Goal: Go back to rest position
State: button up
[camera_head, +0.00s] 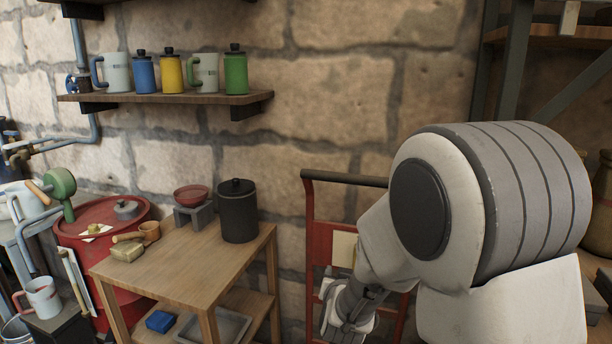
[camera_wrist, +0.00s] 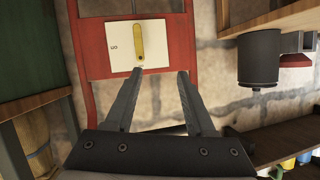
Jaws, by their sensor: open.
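My gripper (camera_wrist: 155,95) is open in the wrist view, its two dark fingers spread apart with nothing between them. Beyond the fingertips is a red frame (camera_wrist: 88,62) with a white panel (camera_wrist: 150,55) that carries a yellow handle-like piece (camera_wrist: 139,45). The gripper appears apart from it, though the exact gap cannot be told. In the head view the same red frame (camera_head: 312,225) stands against the wall, partly hidden behind my arm. My gripper's fingers are not clear in the head view.
A wooden table (camera_head: 165,277) with a black canister (camera_head: 238,212) and a red bowl (camera_head: 191,195) stands left of the red frame. A red drum (camera_head: 85,225) is further left. A wall shelf (camera_head: 165,97) holds mugs and bottles. Metal shelving (camera_head: 515,60) rises at the right.

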jog(key=s+r+n+g+y, duration=0.2)
jog(key=s+r+g+y, duration=0.15)
jog(key=s+r, duration=0.7)
jog(key=s+d+n+g+h, duration=0.1)
jog(key=s+d+g, duration=0.15)
jog(key=s, duration=0.75)
jog(key=s+d+g+h, duration=0.15)
jog(key=s+d, duration=0.25)
jog(key=s, duration=0.7)
notch_tip(320, 180, up, 22)
jog(key=p, duration=2.2)
jog(key=shift+w+a+r, duration=0.15)
jog(key=shift+w+r, duration=0.05)
jog(key=shift+w, duration=0.2)
jog(key=shift+g, duration=0.25)
